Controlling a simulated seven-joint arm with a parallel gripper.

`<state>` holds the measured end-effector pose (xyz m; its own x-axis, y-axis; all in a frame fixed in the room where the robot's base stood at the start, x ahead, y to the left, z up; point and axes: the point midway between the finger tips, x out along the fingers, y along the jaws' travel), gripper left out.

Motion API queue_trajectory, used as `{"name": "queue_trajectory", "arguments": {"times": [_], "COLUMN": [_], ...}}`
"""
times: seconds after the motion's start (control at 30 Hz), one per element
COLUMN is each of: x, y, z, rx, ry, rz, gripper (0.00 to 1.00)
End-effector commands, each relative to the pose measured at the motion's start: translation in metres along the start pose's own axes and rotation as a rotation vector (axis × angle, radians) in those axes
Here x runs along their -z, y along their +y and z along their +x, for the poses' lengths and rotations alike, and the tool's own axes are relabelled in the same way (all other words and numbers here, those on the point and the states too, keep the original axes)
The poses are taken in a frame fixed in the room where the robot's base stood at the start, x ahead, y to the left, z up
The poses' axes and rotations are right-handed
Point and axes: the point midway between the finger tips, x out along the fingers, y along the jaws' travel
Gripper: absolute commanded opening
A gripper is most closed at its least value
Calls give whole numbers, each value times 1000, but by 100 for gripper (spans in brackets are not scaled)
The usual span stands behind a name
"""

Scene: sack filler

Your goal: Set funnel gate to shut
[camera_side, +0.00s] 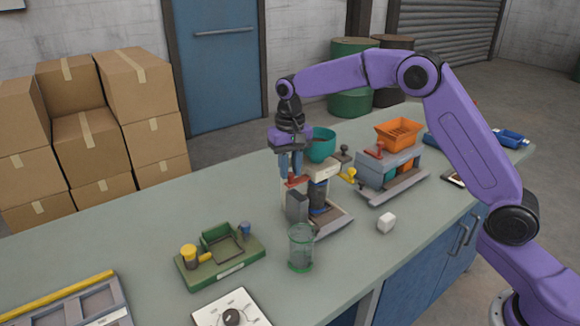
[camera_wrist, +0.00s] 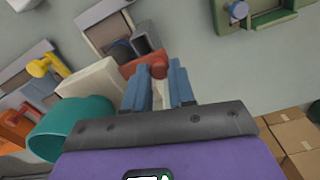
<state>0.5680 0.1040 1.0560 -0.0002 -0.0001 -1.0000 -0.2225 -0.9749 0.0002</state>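A teal funnel (camera_side: 321,144) sits on a stand with a pale top block (camera_side: 325,170); in the wrist view the funnel (camera_wrist: 72,128) is at the lower left. A red gate handle (camera_side: 297,181) sticks out from this stand. My gripper (camera_side: 290,173) points down over the handle. In the wrist view, my blue fingers (camera_wrist: 164,70) are apart, with the red handle's round end (camera_wrist: 158,69) showing in line with the gap between their tips. Whether the fingers touch the handle cannot be made out.
A second stand with an orange hopper (camera_side: 398,131) and red handle (camera_side: 375,150) is to the right. A yellow handle (camera_side: 348,175) lies between the stands.

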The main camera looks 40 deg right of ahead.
Motion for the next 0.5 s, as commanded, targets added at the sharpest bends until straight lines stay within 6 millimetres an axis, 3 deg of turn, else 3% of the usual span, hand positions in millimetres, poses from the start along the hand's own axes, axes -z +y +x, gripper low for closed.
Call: {"name": "queue_trajectory", "arguments": {"times": [0.23,0.5], "x": [1,5], "y": [2,21], "z": [0,-1], "rx": [0,0], "ry": [0,1], "rz": [1,3], "gripper": [0,0]}}
